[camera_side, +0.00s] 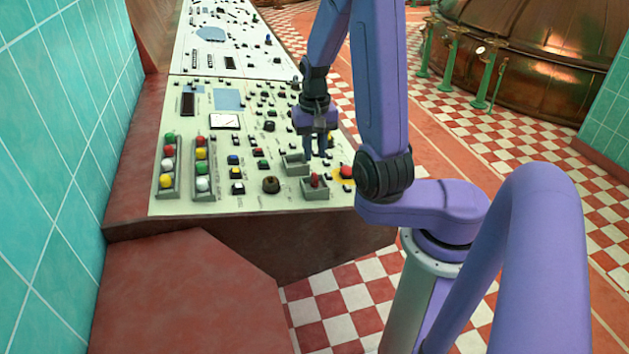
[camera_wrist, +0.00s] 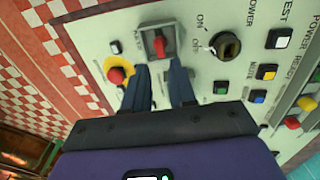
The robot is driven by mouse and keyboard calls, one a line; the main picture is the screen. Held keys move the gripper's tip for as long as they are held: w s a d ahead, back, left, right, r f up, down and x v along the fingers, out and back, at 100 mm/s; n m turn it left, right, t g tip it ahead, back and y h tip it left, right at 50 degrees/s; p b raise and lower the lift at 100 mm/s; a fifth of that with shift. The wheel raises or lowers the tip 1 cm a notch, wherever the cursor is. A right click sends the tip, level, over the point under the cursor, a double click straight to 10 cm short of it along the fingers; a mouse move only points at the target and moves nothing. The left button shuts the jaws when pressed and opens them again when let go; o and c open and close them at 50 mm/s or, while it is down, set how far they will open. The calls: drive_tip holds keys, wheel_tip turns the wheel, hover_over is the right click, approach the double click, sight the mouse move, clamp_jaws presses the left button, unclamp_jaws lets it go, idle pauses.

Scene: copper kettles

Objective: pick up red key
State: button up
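The red key (camera_wrist: 161,45) sits upright in a grey square holder (camera_wrist: 150,42) on the pale control panel. In the side view the key (camera_side: 315,180) stands in its holder near the panel's front right edge. My gripper (camera_wrist: 159,68) is open and empty, with its two dark fingers apart and pointing toward the key, one to each side of its line. In the side view my gripper (camera_side: 320,153) hangs over the panel, a little behind the key and above it. The fingers do not appear to touch the key.
A red push button on a yellow base (camera_wrist: 117,75) is close beside the key. A dark round knob (camera_side: 270,185) is on its other side. An empty-looking grey holder (camera_side: 295,164) is behind it. Rows of coloured buttons (camera_side: 201,168) fill the panel's left part.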

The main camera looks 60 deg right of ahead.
sight(315, 174)
drive_tip(key=shift+f, duration=3.85)
clamp_jaws()
